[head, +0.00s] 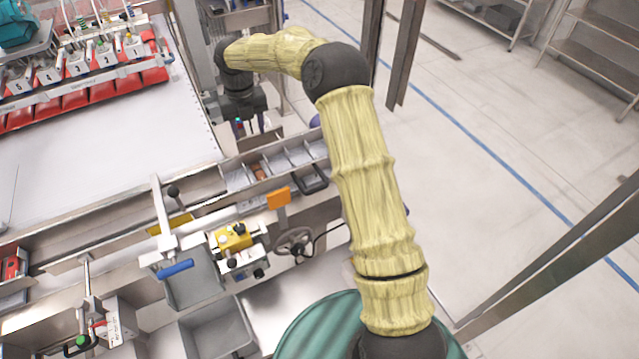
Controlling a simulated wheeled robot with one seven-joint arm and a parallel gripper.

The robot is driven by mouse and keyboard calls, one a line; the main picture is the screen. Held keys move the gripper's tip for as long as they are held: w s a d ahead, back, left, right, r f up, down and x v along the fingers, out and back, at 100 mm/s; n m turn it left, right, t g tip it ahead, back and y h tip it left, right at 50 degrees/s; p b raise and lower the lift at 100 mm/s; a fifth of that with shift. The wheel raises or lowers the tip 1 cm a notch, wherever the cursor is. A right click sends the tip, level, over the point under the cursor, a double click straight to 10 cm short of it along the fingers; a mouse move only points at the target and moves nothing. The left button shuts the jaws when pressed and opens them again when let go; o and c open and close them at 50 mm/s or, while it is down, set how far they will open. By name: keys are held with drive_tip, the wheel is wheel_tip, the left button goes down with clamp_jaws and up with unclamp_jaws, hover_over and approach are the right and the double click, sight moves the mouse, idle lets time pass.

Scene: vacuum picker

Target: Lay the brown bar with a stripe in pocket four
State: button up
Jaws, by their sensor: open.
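My gripper (259,131) hangs at the end of my sleeved arm, pointing down, above the far side of a pocketed tray (278,163). It is open, and I see nothing between its fingers. A small brown piece (259,171) lies in a left-hand pocket of the tray, below the gripper in the picture and apart from it. It may be the brown bar; it is too small to make out a stripe. Thin dividers split the tray into several pockets. I cannot read any pocket numbers.
A white table (110,165) fills the left, with red bins (75,98) and numbered plates behind it. A purple object (314,121) shows behind my arm. A yellow control box (233,237), an orange block (278,198) and grey bins (192,285) stand in front of the tray.

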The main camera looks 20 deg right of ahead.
drive_tip(key=s+d+n+t, duration=0.1)
drive_tip(key=s+d+n, duration=0.3)
drive_tip(key=s+n, duration=0.6)
drive_tip(key=s+d+r+n, duration=0.1)
drive_tip(key=s+d+n, duration=0.4)
drive_tip(key=s+n, duration=0.5)
drive_tip(key=s+d+r+n+t, duration=0.1)
drive_tip(key=s+d+n, duration=0.3)
drive_tip(key=s+n, duration=0.7)
drive_tip(key=n, duration=0.4)
drive_tip(key=shift+d+r+t, duration=0.2)
drive_tip(key=shift+d+t, duration=0.1)
